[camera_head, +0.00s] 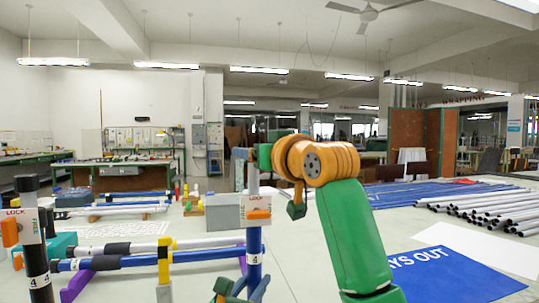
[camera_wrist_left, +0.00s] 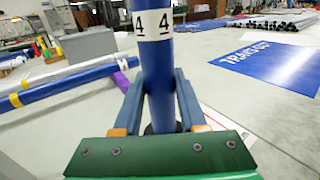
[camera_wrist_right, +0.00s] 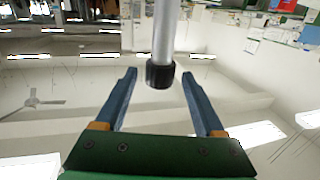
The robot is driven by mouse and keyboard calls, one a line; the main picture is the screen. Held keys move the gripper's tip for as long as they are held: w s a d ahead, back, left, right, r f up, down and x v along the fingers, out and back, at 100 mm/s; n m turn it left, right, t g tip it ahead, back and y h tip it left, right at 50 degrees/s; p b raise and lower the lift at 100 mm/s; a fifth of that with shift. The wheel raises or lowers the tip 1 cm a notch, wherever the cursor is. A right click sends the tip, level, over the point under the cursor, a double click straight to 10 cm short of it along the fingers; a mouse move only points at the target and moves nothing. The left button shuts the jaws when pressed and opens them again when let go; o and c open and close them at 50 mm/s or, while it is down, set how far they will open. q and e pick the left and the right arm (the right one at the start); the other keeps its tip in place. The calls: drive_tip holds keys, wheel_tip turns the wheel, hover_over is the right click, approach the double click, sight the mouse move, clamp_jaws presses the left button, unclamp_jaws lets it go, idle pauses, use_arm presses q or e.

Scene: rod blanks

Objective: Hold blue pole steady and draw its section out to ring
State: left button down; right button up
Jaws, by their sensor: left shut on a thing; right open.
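The blue pole (camera_head: 254,240) stands upright in the head view, with a white band marked 4, a LOCK label and an orange lever (camera_head: 258,214). My left gripper (camera_head: 240,291) is shut on it low down, at the picture's bottom edge. The left wrist view shows the blue pole (camera_wrist_left: 157,80) between both fingers, below the band. A thin grey section (camera_head: 253,178) rises from the pole's top. In the upside-down right wrist view, the section (camera_wrist_right: 163,35) with its black end cap (camera_wrist_right: 160,75) lies between the open fingers of my right gripper (camera_wrist_right: 160,100), apart from them. I cannot make out a ring.
A black pole (camera_head: 36,255) with a LOCK label stands at far left. Blue and white poles (camera_head: 200,255) lie on supports beside it. A blue mat (camera_head: 440,275) and a pile of grey rods (camera_head: 490,208) lie at right. A grey box (camera_head: 228,212) stands behind.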

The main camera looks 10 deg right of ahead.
drive_tip(key=v, duration=1)
drive_tip(key=shift+s, duration=0.3)
drive_tip(key=shift+f, duration=0.1)
use_arm(q)
drive_tip(key=shift+c, duration=1.9)
unclamp_jaws()
drive_tip(key=shift+r, duration=0.1)
